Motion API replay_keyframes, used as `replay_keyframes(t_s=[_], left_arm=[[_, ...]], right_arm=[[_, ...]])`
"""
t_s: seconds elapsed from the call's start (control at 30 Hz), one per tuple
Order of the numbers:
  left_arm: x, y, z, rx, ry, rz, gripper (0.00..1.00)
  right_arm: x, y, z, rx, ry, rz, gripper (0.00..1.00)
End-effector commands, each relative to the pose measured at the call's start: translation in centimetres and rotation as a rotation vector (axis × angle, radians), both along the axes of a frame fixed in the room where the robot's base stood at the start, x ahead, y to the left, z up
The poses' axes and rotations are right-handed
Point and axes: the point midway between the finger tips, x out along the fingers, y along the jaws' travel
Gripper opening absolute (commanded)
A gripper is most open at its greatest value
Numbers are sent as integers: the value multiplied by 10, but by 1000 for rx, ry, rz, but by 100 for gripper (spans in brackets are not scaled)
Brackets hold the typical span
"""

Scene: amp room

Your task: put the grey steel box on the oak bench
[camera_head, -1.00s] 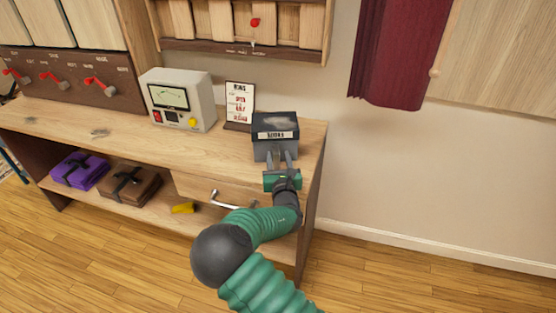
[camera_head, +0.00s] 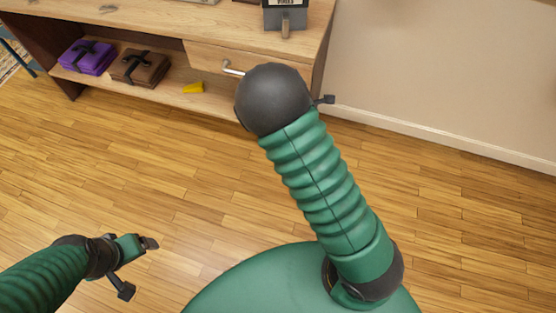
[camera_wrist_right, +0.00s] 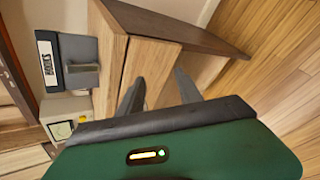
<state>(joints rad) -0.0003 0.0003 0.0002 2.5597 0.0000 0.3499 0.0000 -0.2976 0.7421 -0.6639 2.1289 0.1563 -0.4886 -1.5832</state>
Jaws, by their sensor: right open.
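The grey steel box (camera_head: 285,18), with a dark lid and a white label, stands on the oak bench (camera_head: 235,33) near its right end. Its top is cut off in the head view. In the right wrist view the box (camera_wrist_right: 74,64) is left of the fingers, apart from them. My right gripper (camera_wrist_right: 158,85) is open and empty, facing the bench (camera_wrist_right: 120,22); in the head view it is mostly hidden behind my arm's black joint. My left gripper (camera_head: 140,267) is open and empty above the floor, at the lower left.
Purple (camera_head: 86,57) and brown (camera_head: 139,67) strapped bundles and a yellow object (camera_head: 194,88) are on the lower shelf. A drawer handle (camera_head: 233,69) sticks out from the bench front. In the wrist view a meter (camera_wrist_right: 66,119) stands beside the box. Floor before the bench is clear.

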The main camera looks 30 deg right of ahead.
Motion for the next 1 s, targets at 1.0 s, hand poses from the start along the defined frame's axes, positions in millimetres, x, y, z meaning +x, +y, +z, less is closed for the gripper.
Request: replay_keyframes(t_s=[1.0], left_arm=[[0,0,0,0,0,1,82]], right_arm=[[-219,218,9,1162,77,-1142,42]])
